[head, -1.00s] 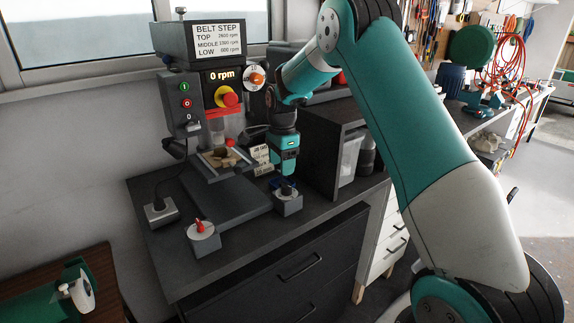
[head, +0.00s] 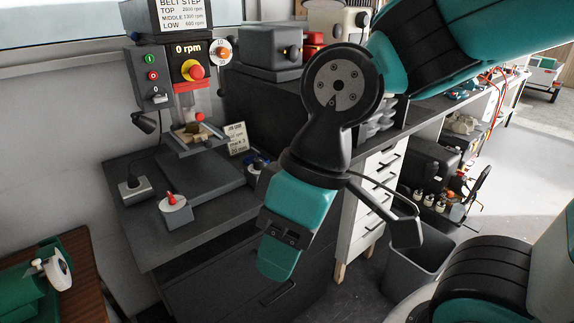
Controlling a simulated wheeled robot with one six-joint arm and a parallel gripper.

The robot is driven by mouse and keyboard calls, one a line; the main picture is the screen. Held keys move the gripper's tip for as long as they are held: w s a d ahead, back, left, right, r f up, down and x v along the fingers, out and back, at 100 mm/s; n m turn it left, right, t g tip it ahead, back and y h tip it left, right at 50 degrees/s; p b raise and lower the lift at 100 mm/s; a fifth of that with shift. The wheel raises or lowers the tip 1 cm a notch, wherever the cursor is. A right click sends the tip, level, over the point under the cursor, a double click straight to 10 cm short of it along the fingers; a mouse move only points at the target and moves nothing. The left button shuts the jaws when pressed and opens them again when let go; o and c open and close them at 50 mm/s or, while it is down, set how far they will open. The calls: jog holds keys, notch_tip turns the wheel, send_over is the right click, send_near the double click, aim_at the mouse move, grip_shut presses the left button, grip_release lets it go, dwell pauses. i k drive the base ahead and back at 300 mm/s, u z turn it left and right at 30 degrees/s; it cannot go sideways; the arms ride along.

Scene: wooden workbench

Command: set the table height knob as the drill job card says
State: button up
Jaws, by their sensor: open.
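The job card (head: 237,138) stands beside the drill press (head: 184,55). Its print is small; a line seems to read "mark 3", and the rpm line is unclear. A red pointer knob (head: 173,199) sits on a round pale dial on a grey block at the bench front. A blue knob (head: 258,163) on another block stands near the card, partly hidden. I cannot tell which knob sets table height. My gripper (head: 278,266) hangs in front of the bench, right of both knobs, pointing down, open and apart from them. Its fingertips show poorly.
The drill display reads 0 rpm. An orange-centred dial (head: 221,52) and red stop button (head: 194,71) are on its head. A small grey box (head: 133,189) with a cable lies at left. White drawers (head: 372,190) and a grey bin (head: 418,268) stand right.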

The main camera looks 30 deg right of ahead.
aim_at(258, 163)
jog(key=z, duration=0.45)
jog(key=k, duration=1.05)
jog(key=u, duration=0.25)
jog(key=i, duration=0.55)
jog(key=u, duration=0.65)
jog(key=i, duration=1.5)
jog(key=z, duration=0.85)
